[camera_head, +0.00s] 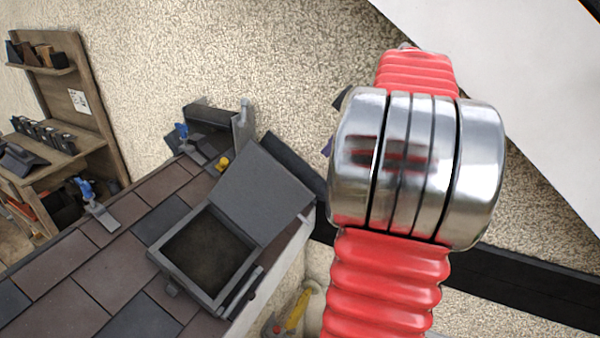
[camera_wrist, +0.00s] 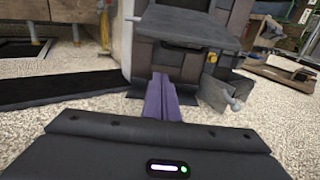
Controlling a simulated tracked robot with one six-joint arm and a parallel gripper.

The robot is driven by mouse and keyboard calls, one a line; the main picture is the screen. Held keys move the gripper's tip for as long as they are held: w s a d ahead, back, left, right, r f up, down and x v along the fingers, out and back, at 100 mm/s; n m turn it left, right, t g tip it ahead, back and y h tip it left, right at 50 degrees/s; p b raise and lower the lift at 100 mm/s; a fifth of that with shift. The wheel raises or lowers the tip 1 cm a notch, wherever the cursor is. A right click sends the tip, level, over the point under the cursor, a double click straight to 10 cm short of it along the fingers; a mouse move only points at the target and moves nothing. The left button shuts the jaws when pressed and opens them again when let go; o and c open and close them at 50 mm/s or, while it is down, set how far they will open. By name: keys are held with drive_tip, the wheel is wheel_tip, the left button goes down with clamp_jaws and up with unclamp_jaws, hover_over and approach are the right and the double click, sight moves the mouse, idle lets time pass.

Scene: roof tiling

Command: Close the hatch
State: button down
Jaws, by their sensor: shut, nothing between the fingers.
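The hatch (camera_head: 159,258) is a dark grey square frame set in the tiled roof, with a dark opening. Its flat grey lid (camera_head: 250,190) stands open, tilted back toward the upper right. My gripper shows in the wrist view as two purple fingers (camera_wrist: 161,80) pressed together, with nothing between them. A grey panel, probably the lid (camera_wrist: 185,27), is beyond the fingertips, and I see no clear contact. In the head view my arm hides nearly all of the gripper, to the right of the lid.
Brown and grey roof tiles (camera_head: 75,272) surround the hatch. A blue-handled clamp (camera_head: 95,203) and a small yellow item (camera_head: 222,163) are on the roof. A wooden shelf (camera_head: 90,110) stands at left. A yellow hammer (camera_head: 298,308) is below the roof edge.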

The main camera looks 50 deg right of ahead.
idle(0.3)
drive_tip(key=w+a+f, duration=0.3)
drive_tip(key=a+f, duration=0.2)
drive_tip(key=f, duration=0.2)
drive_tip(key=shift+w+f, duration=0.15)
drive_tip(key=shift+w, duration=0.2)
idle(0.4)
idle(0.4)
drive_tip(key=shift+a, duration=0.1)
